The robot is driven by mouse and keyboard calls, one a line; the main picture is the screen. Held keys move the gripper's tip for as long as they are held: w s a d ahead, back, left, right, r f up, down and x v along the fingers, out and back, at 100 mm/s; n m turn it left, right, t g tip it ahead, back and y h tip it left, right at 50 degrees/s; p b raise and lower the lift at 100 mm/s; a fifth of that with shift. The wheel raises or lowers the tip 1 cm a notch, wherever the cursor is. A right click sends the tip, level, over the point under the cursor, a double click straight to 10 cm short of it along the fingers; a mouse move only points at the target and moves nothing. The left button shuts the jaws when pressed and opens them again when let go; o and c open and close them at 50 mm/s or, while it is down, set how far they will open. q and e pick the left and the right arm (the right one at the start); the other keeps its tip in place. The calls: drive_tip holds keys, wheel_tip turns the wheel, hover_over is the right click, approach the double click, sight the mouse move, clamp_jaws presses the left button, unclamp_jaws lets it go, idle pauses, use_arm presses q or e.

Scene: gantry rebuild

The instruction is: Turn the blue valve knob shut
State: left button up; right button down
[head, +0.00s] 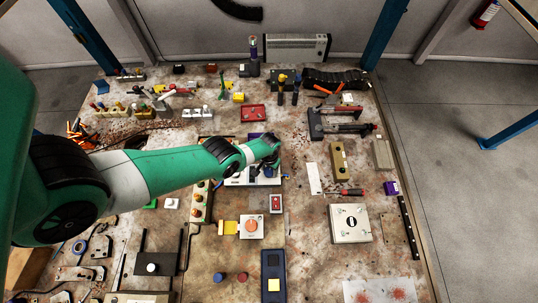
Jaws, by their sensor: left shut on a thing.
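My left arm reaches in from the left. Its gripper (265,165) is over a white plate (235,181) in the middle of the bench and points down. It is shut on the blue valve knob (268,173), of which only a small bluish part shows beneath the wrist and fingers. The fingers hide most of the knob, so how far it is turned cannot be told. My right gripper is not in view.
A red-and-white switch box (276,203) and a white box with a round orange button (251,226) are in front. A brass-coloured block (339,161) stands to the right.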

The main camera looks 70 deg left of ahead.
use_arm(q)
drive_tip(key=n, duration=0.4)
drive_tip(key=shift+n, duration=0.3)
idle(0.5)
drive_tip(key=o, duration=1.4)
drive_tip(key=shift+c, duration=0.2)
